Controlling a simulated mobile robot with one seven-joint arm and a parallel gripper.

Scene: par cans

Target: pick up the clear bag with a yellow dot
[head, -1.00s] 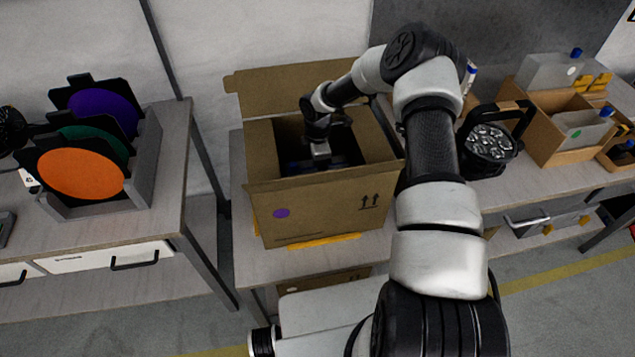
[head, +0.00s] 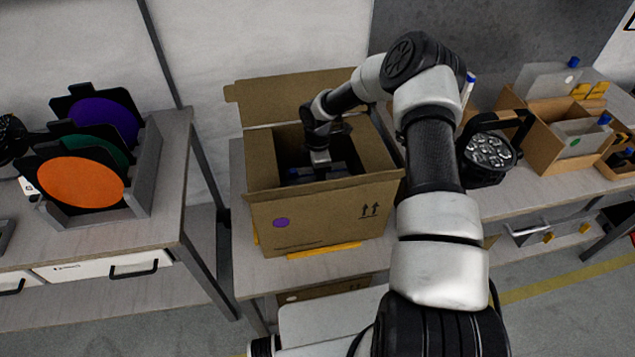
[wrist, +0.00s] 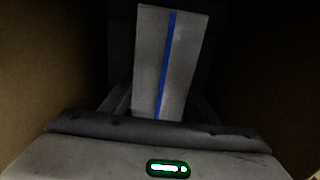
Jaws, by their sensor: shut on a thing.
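My gripper (head: 319,160) reaches down inside the open cardboard box (head: 315,225) with a purple dot on its front. In the wrist view it is shut on a pale grey flat thing with a blue stripe (wrist: 150,60), which extends away from the fingers. I cannot tell if this is the clear bag. No yellow dot shows on it. The box walls and my gripper hide most of the inside in the head view, and the wrist view is dark.
Box walls stand close around my gripper, with a flap (head: 300,97) raised behind. Orange, green and purple discs (head: 80,182) stand in a rack at left. At right are a black lamp (head: 488,152) and a carton (head: 545,150) holding clear items, one with a green dot.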

